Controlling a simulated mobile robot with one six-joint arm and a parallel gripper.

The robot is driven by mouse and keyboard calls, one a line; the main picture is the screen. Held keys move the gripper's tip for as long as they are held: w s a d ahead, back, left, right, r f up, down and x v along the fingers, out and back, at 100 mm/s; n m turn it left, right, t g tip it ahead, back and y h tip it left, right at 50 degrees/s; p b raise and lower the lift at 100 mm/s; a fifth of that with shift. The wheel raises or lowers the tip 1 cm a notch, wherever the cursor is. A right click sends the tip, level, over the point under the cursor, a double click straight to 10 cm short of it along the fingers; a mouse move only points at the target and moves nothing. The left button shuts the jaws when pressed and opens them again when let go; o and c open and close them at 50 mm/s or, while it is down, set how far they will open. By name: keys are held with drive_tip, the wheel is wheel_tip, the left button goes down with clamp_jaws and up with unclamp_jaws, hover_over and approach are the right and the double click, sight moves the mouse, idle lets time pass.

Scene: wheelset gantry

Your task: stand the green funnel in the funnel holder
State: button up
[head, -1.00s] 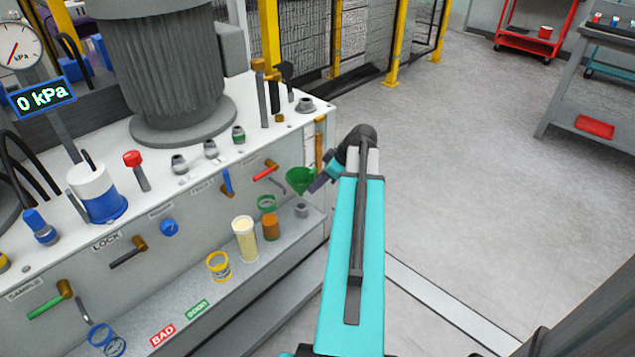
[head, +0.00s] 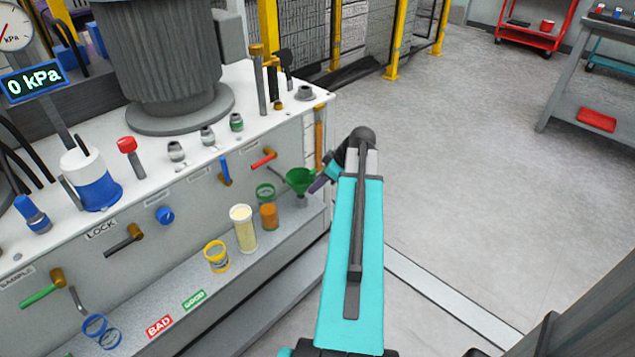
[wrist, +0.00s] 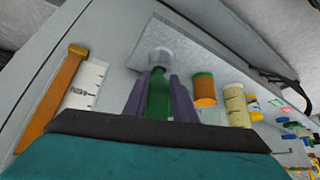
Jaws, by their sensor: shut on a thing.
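The green funnel (head: 300,180) is upright, wide mouth up, in the head view. My gripper (head: 318,184) is shut on it from the right side. In the wrist view the green funnel (wrist: 158,98) shows between the two purple fingers (wrist: 158,92). The grey funnel holder (head: 301,201) is on the shelf right under the funnel. It also shows in the wrist view as a pale round piece (wrist: 160,57) just beyond the funnel. The funnel's lower end meets or overlaps the holder in the picture; I cannot tell whether the spout is inside it.
The panel with a red-handled valve (head: 263,158) is behind. The floor (head: 450,200) at right is clear.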

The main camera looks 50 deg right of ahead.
drive_tip(key=shift+f+b, duration=0.75)
drive_tip(key=shift+f, duration=0.6)
drive_tip(key=o, duration=1.1)
drive_tip(key=p+v, duration=0.1)
drive_tip(key=v, duration=1.2)
drive_tip(key=shift+s+d+r+p, duration=0.15)
drive_tip(key=shift+s+r+p, duration=0.1)
drive_tip(key=shift+p, duration=0.05)
